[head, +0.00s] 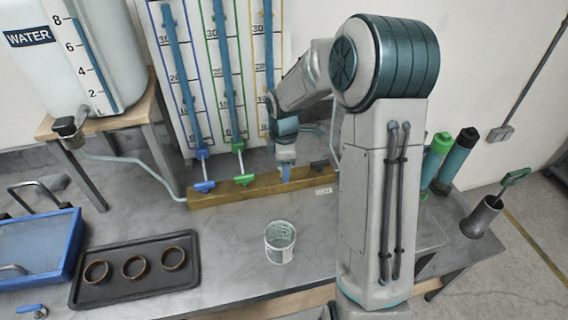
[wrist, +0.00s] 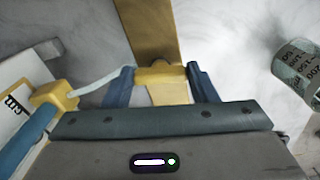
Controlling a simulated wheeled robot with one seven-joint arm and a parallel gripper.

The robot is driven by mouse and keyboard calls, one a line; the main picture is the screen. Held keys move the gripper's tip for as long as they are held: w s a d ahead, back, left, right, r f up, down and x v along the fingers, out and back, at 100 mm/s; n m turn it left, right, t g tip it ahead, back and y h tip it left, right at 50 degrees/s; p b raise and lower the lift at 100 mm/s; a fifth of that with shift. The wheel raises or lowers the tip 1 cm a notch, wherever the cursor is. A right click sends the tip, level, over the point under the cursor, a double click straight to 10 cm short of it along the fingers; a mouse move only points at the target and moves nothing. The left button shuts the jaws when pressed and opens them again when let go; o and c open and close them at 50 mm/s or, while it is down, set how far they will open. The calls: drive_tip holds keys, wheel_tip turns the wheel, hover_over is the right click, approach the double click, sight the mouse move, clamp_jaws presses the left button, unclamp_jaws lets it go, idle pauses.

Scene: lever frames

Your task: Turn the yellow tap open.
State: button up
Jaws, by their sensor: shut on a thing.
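The yellow tap (wrist: 160,73) sits on the wooden rail (wrist: 150,30) in the wrist view, between the two blue fingers of my gripper (wrist: 160,80). The fingers are shut on its handle, one on each side. In the head view my gripper (head: 286,172) points down at the rail (head: 225,195), below the yellow-outlined gauge (head: 258,60), and hides the yellow tap. A pale pipe (wrist: 97,84) runs from the tap to a yellow fitting (wrist: 55,95) at the foot of a blue tube. I cannot tell the tap's exact angle.
A blue tap (head: 203,187) and a green tap (head: 244,178) are on the rail to the left. A clear beaker (head: 280,242) stands in front of the rail. A dark tray (head: 115,292) with three rings lies at left. The bench around the beaker is clear.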

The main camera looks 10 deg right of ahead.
drive_tip(key=shift+w+r+n, duration=0.1)
drive_tip(key=shift+n, duration=0.7)
drive_tip(key=shift+p, duration=0.3)
drive_tip(key=o, duration=1)
wheel_tip(320, 180, up, 14)
drive_tip(key=shift+f+b, duration=0.1)
drive_tip(key=shift+b, duration=0.45)
